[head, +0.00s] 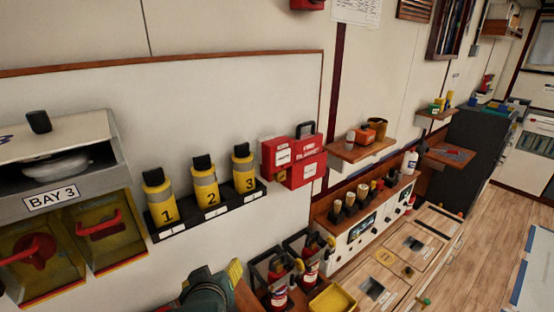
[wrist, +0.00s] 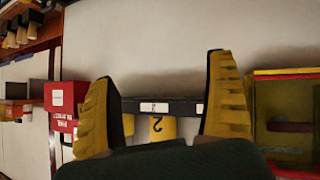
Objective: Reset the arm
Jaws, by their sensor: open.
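My gripper (wrist: 160,68) is open, with its two yellow ribbed fingers spread wide in the wrist view. No object shows held between them. In the head view my gripper (head: 236,271) is at the bottom centre, below the rack of yellow canisters, and only partly in frame. In the wrist view the black rack (wrist: 183,106) and the yellow canister marked 2 (wrist: 160,128) appear upside down beyond the fingers. My gripper's dark body hides part of that canister. Whether the fingers touch anything is not clear, but no contact shows.
Canisters 1 (head: 160,200), 2 (head: 206,187) and 3 (head: 243,170) stand in the wall rack (head: 180,229). Left is the BAY 3 unit (head: 100,190) with red handles. Right are red boxes (head: 305,165), extinguishers (head: 310,270) and a console (head: 365,235). Floor (head: 485,240) is clear far right.

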